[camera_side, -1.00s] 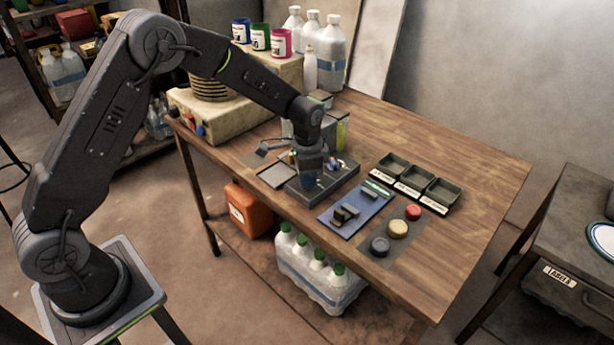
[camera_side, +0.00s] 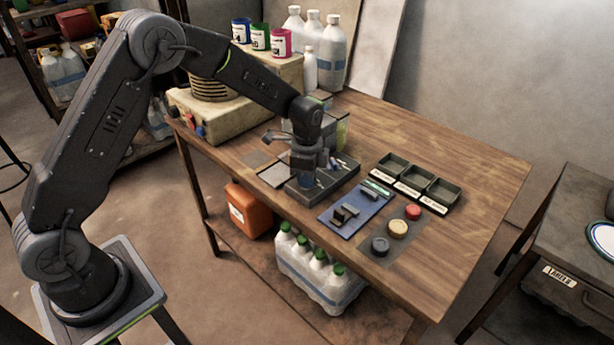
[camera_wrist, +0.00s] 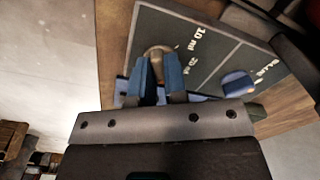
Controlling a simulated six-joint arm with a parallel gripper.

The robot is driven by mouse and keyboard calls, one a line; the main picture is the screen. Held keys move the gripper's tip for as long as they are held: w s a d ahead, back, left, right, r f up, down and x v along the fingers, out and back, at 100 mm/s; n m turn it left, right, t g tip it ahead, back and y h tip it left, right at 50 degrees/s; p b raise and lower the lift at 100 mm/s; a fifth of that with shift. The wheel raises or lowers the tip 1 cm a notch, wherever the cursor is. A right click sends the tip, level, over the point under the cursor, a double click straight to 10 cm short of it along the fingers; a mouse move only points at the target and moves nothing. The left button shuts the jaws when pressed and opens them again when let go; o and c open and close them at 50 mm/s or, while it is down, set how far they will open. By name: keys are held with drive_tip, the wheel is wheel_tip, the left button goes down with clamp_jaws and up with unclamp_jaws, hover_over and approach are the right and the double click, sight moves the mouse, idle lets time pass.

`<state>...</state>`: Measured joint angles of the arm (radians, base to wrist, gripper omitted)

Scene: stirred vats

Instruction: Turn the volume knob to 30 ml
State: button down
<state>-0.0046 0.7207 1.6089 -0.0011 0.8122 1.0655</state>
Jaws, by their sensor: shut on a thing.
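The control panel (camera_side: 333,178) is a dark grey box on the wooden table, and my gripper (camera_side: 306,180) points down over its left part. In the wrist view the panel (camera_wrist: 205,50) shows white markings reading 10 ml and 20 ml, beside a brownish round knob (camera_wrist: 158,50). The two blue fingers of my gripper (camera_wrist: 160,75) are shut on this knob. Part of the knob is hidden by the fingers, and I cannot read its setting. A second, blue knob (camera_wrist: 237,82) sits on the panel's right section, apart from the fingers.
A blue board (camera_side: 352,213) with dark blocks lies right of the panel. Small dark trays (camera_side: 415,180) are behind. The table's right side is clear.

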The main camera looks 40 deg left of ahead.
drive_tip(key=c, duration=1.2)
unclamp_jaws()
drive_tip(key=shift+o, duration=0.2)
wheel_tip(320, 180, up, 14)
